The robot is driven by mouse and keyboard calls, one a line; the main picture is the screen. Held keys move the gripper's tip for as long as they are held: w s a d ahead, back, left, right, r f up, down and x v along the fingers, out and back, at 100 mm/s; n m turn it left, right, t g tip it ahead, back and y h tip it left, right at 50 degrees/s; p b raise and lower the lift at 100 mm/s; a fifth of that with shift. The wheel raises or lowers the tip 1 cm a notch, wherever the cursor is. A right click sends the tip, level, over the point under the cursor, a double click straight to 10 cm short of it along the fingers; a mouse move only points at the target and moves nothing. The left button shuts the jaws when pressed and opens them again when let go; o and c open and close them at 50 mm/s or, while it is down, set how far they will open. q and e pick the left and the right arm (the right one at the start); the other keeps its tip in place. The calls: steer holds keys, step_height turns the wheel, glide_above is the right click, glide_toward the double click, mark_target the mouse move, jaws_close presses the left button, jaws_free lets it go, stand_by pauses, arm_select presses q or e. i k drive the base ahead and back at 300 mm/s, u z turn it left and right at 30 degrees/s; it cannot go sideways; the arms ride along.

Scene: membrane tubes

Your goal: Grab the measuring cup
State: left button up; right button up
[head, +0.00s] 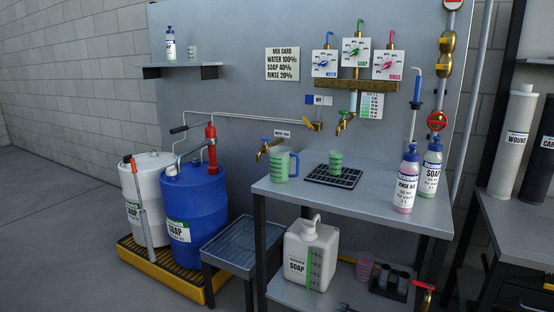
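A green translucent jug (282,166) with a blue handle and pale markings stands upright on the left part of the grey bench (400,213), by a brass tap (268,147). A smaller green cup (336,160) with pale markings stands on a black drain grate (333,177) to its right, below another brass tap (344,122). I cannot tell which of these the task calls the measuring cup. Neither of my grippers is in view.
Two labelled bottles (407,180) (431,168) stand at the bench's right. A white soap jug (311,254) stands below. White (148,197) and blue (194,203) drums are at the left. A wall shelf (180,67) holds a bottle and small cup. The bench front is clear.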

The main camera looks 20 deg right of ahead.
mark_target(335, 162)
steer(key=u, duration=0.55)
steer(key=i, duration=1.25)
steer(key=z, duration=0.55)
steer(key=i, duration=1)
steer(key=z, duration=1)
